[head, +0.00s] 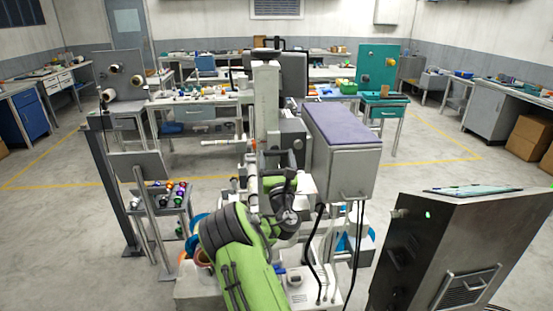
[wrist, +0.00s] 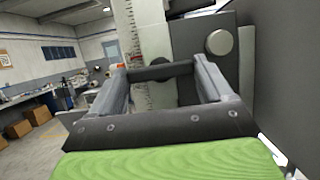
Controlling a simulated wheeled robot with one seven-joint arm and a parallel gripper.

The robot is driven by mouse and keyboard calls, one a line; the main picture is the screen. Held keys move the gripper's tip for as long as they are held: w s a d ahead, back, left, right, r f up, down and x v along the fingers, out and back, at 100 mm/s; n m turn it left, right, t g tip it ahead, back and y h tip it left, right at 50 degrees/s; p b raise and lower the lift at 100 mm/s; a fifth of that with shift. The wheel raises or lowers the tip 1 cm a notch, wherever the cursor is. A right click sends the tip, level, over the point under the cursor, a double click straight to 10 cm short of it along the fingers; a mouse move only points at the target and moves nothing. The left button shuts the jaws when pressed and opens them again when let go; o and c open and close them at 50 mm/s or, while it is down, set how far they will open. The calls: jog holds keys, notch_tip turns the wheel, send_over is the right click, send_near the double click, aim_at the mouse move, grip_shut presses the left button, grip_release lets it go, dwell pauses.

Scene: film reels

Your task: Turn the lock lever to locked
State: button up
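My gripper (wrist: 163,75) shows in the wrist view with its two grey fingers wide apart. A dark bar (wrist: 160,71) crosses the space between the fingertips; I cannot tell whether it touches them. Beyond is a grey machine column with a graduated scale (wrist: 132,45). A round light-grey knob (wrist: 219,41) sits on a dark plate just above the right finger. I cannot pick out the lock lever with certainty.
A grey box with a purple top (head: 345,122) stands right of the column, with black cables hanging below. A dark cabinet (head: 420,250) is at the near right. Open floor (head: 70,230) lies at the far left.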

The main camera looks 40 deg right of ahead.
jog(key=shift+c, duration=1.4)
jog(key=shift+m, duration=0.4)
jog(key=m+g+h, duration=0.1)
jog(key=m, duration=0.1)
jog(key=m+g+h+b, duration=0.1)
jog(key=m, duration=0.2)
jog(key=shift+w+a, duration=0.1)
jog(key=shift+a, duration=0.05)
jog(key=m+g, duration=0.1)
jog(key=m, duration=0.2)
jog(key=m+g+h, duration=0.1)
jog(key=m+g, duration=0.1)
jog(key=m, duration=0.1)
jog(key=shift+a+r+h, duration=0.1)
jog(key=shift+r+h, duration=0.05)
jog(key=shift+h, duration=0.15)
jog(key=m+g, duration=0.1)
jog(key=m, duration=0.2)
jog(key=m+g, duration=0.1)
jog(key=m, duration=0.1)
jog(key=shift+w+r+m, duration=0.1)
jog(key=shift+r+m, duration=0.05)
jog(key=shift+m, duration=0.25)
jog(key=m+g, duration=0.1)
jog(key=m, duration=0.1)
jog(key=m+y, duration=0.1)
jog(key=m, duration=0.1)
jog(key=shift+m+g, duration=0.4)
